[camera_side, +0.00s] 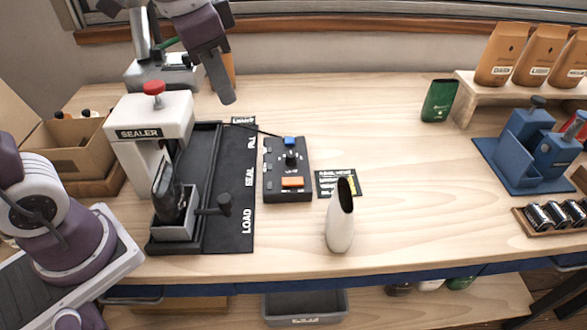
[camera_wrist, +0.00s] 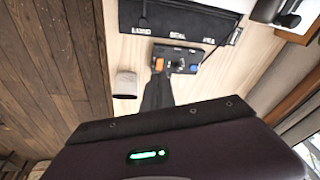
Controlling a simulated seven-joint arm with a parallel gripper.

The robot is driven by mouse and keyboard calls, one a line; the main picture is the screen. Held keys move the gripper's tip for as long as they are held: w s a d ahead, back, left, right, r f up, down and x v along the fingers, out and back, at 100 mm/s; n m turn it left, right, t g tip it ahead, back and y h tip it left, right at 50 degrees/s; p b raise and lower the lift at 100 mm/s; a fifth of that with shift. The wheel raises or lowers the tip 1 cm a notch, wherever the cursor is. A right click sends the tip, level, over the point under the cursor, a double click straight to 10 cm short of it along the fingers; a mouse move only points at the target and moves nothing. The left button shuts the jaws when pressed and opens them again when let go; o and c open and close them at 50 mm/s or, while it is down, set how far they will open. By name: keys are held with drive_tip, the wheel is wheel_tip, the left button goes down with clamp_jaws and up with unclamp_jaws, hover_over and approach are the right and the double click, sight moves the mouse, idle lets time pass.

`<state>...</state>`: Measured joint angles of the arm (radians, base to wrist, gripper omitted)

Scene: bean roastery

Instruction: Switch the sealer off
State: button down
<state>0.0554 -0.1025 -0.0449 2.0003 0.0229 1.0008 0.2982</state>
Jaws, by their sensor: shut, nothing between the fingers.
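The sealer (camera_side: 150,115) is a white press with a red knob on top, at the left of the table. A dark control box (camera_side: 287,170) lies right of its black track. The box has a blue control (camera_side: 291,141) at the far end, a black knob (camera_side: 291,158) and an orange switch (camera_side: 292,182) at the near end. In the wrist view the orange switch (camera_wrist: 158,64) and blue control (camera_wrist: 194,68) show beyond my fingers. My gripper (camera_side: 229,98) is shut and empty, above the table behind and left of the box. It also shows in the wrist view (camera_wrist: 157,85). The switch's exact tilt is unclear.
A dark pouch (camera_side: 165,190) stands in a grey carriage (camera_side: 175,232) by the LOAD mark. A white scoop-like vessel (camera_side: 340,222) stands in front of the box, beside a black card (camera_side: 350,183). A cable runs behind the box. The table's right middle is clear.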

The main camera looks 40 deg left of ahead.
drive_tip(key=w+d+f+m+g, duration=0.2)
drive_tip(key=w+d+f+m, duration=0.2)
drive_tip(key=w+f, duration=0.5)
drive_tip(key=w, duration=0.3)
drive_tip(key=shift+d+f+g, duration=0.2)
drive_tip(key=shift+f+g, duration=0.1)
drive_tip(key=shift+g, duration=0.1)
drive_tip(key=f, duration=0.3)
drive_tip(key=s+a+f, duration=0.1)
drive_tip(key=shift+f, duration=0.25)
